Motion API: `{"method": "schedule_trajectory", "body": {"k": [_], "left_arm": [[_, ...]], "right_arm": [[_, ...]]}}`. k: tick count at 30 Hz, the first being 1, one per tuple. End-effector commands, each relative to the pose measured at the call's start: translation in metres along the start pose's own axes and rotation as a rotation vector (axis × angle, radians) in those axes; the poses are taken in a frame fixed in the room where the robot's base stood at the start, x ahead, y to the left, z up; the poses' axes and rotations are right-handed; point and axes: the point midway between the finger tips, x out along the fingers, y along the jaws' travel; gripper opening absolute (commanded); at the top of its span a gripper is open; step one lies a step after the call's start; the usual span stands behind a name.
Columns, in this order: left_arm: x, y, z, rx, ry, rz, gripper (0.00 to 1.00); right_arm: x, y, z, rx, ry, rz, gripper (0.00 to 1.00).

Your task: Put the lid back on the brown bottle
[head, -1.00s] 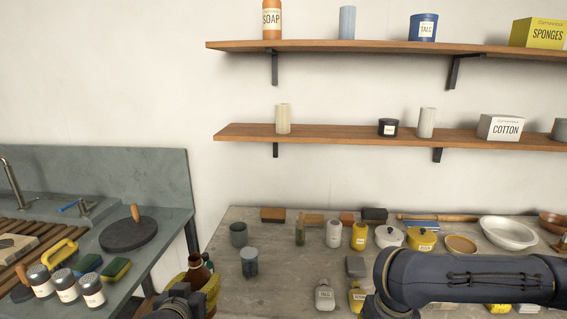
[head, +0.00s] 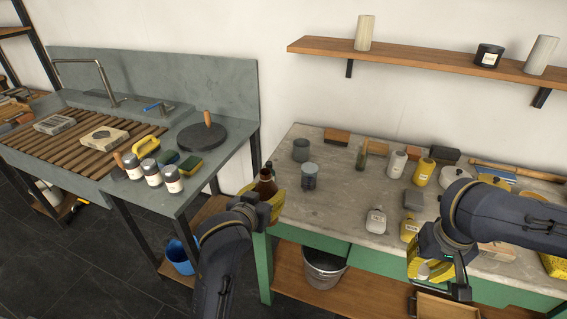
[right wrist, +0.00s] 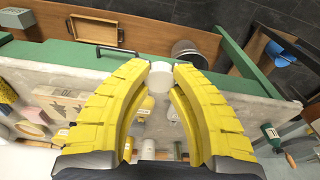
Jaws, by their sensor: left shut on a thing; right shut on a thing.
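The brown bottle (head: 266,185) stands upright in my left gripper (head: 268,196), its neck showing above the yellow fingers at the left end of the workbench. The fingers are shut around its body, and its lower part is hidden. My right gripper (head: 428,272) is over the bench's front edge, well to the right of the bottle. In the right wrist view, my right gripper (right wrist: 161,74) is shut on a small white round lid (right wrist: 161,73), held between the fingertips.
The grey-topped workbench (head: 335,210) carries grey cups (head: 309,178), a white bottle (head: 376,220) and yellow containers (head: 424,172) between my grippers. A sink counter (head: 222,135) stands at left, with a gap before the bench. A metal bucket (head: 324,265) sits on the lower shelf.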

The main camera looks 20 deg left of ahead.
Motion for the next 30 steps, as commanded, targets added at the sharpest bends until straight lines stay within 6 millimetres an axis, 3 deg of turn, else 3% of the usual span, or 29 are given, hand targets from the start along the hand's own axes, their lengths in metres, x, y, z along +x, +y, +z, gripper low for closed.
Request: {"method": "schedule_trajectory", "body": {"k": [18, 24, 30], "left_arm": [[0.011, 0.111, 0.032, 0.203, 0.0, 0.479, 0.04], [0.013, 0.132, 0.037, 0.239, 0.001, 0.569, 0.04], [0.013, 0.14, 0.04, 0.251, 0.0, 0.603, 0.04]], "right_arm": [[0.0, 0.0, 0.0, 0.0, 0.0, 0.0, 0.13], [0.0, 0.0, 0.0, 0.0, 0.0, 0.0, 0.13], [0.0, 0.0, 0.0, 0.0, 0.0, 0.0, 0.13]]}}
